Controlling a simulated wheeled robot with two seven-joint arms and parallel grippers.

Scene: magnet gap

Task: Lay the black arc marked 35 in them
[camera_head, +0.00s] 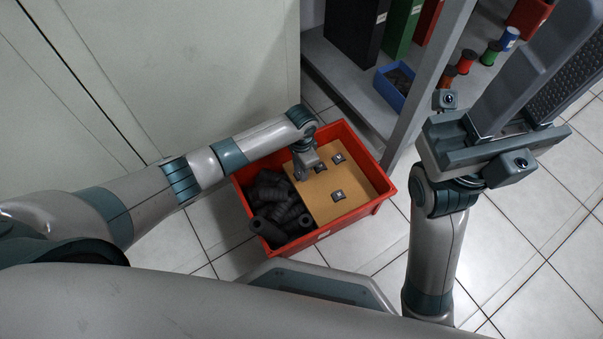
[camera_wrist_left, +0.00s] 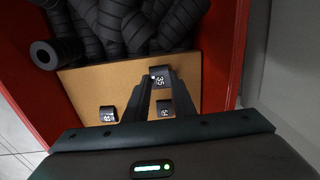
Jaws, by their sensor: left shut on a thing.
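A red crate (camera_head: 386,196) on the floor holds a tan board (camera_head: 317,205) with three small black arcs with pale labels. The black arc marked 35 (camera_wrist_left: 160,77) is the one nearest the black rolls and also shows in the head view (camera_head: 320,169). My left gripper (camera_head: 308,168) reaches down into the crate and is shut on this arc; its fingers also show in the left wrist view (camera_wrist_left: 158,92). I cannot tell whether the arc is clear of the board. My right gripper (camera_head: 582,48) is raised at the upper right, apparently open, with a ridged pad showing.
Several black rolls (camera_head: 272,195) fill the crate's left part. Two other arcs (camera_head: 338,158) (camera_head: 338,196) lie on the board. A cabinet (camera_head: 200,70) stands behind. A shelf at right holds binders (camera_head: 403,25), a blue bin (camera_head: 391,88) and spools (camera_head: 490,53). Tiled floor is clear.

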